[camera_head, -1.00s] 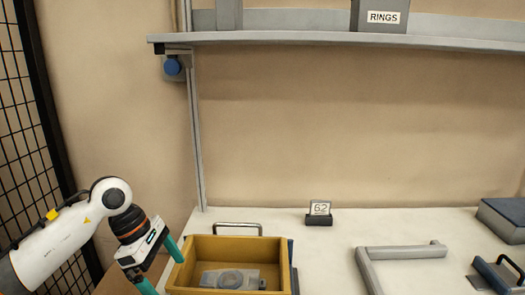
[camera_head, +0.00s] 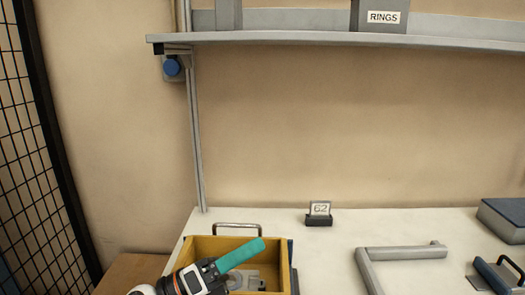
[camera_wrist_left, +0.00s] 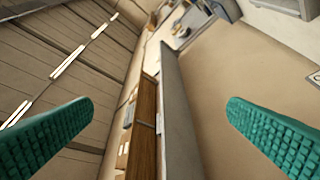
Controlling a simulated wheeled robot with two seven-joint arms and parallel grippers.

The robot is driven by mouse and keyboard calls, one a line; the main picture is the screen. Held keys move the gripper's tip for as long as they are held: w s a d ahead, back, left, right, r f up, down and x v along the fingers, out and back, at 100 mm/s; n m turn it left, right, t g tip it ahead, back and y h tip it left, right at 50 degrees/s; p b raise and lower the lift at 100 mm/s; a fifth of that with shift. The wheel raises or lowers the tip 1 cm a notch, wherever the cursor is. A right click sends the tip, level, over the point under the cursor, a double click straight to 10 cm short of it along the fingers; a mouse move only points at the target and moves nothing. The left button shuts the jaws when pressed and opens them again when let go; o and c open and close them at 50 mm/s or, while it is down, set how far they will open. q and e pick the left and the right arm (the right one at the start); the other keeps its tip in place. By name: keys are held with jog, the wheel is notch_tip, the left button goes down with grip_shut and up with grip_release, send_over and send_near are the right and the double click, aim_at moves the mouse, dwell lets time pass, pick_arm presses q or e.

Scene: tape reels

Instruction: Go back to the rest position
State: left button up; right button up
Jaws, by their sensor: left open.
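My left gripper (camera_head: 238,255) is at the bottom of the head view, in front of and above the yellow bin (camera_head: 283,268). Its teal finger points up to the right across the bin. In the left wrist view the two teal fingers stand wide apart with nothing between them, so the left gripper (camera_wrist_left: 160,122) is open and empty. The bin holds a clear bag with a grey ring-shaped item (camera_head: 244,281), partly hidden by the gripper. My right gripper is not in view.
The white table (camera_head: 325,250) carries a "62" card holder (camera_head: 319,214), a grey L-shaped bar (camera_head: 400,253), a dark-handled item (camera_head: 497,275) and a blue-topped box (camera_head: 505,217). A shelf (camera_head: 330,38) with a "RINGS" box (camera_head: 380,17) runs above. A black mesh fence (camera_head: 30,170) stands left.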

pick_arm(q)
jog(key=s+a+f+n+t+y, duration=0.1)
jog(key=a+f+n+t+y, duration=0.2)
jog(key=a+f+n+y, duration=1)
jog(key=s+a+f+n+t+y, duration=0.1)
jog(key=a+f+n+t+y, duration=0.45)
jog(key=n, duration=1.45)
jog(key=s+f+n+g+y, duration=0.1)
jog(key=s+f+n+g, duration=0.2)
jog(key=s+f+g, duration=0.6)
jog(key=s+f+n+g+y, duration=0.1)
jog(key=s+f+n+g, duration=0.3)
jog(key=s, duration=0.8)
notch_tip(320, 180, down, 26)
jog(key=m+g, duration=0.1)
jog(key=m, duration=0.1)
jog(key=s+a+f+g, duration=0.1)
jog(key=s+a+f, duration=0.1)
jog(key=s+f, duration=1.4)
jog(key=shift+s+a+f, duration=0.15)
jog(key=shift+s+f, duration=0.05)
jog(key=shift+f, duration=0.35)
